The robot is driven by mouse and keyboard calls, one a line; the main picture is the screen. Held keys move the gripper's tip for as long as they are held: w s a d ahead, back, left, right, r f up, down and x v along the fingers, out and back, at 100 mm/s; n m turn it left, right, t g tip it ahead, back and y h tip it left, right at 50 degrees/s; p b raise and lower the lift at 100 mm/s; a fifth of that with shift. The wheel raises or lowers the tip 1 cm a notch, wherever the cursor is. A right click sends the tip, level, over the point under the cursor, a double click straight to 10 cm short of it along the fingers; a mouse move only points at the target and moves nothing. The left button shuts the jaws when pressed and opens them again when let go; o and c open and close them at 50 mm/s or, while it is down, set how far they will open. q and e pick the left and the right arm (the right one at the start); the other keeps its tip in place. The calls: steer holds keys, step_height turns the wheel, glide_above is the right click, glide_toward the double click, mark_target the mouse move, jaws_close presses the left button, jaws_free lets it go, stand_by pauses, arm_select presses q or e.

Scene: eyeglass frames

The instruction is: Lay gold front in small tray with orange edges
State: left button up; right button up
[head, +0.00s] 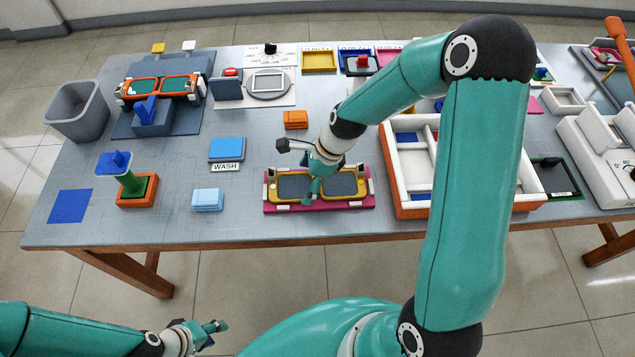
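The gold front (361,185), a two-lens frame with dark lens areas, lies on a magenta base (320,207) near the table's front edge. White clips stand at its left and right ends. My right gripper (315,187) points down at the middle of the gold front, over its bridge; its fingers are too small and overlapped to tell whether they grip it. My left gripper (216,334) is empty and looks open, low in front of the table. I cannot pick out a small tray with orange edges for certain; a small yellow-orange edged tray (319,60) stands at the back, and my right arm hides part of that row.
A large white compartment box with orange outer walls (390,190) stands right of the gold front, partly behind my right arm. An orange block (296,119) lies behind the front. A grey bin (78,111) stands far left.

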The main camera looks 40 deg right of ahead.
steer(key=c, duration=1)
steer(key=shift+o, duration=0.2)
steer(key=shift+r, duration=0.15)
step_height(320, 180, up, 20)
steer(key=p, duration=0.1)
steer(key=n+g+h, duration=0.3)
steer(key=n+g, duration=0.4)
steer(key=n, duration=1.6)
glide_above(285, 187)
steer(key=w, duration=0.2)
step_height(285, 187, down, 16)
steer(key=shift+f, duration=0.1)
steer(key=shift+f+n+h, duration=0.4)
steer(key=shift+f+n, duration=0.05)
steer(key=shift+n, duration=0.15)
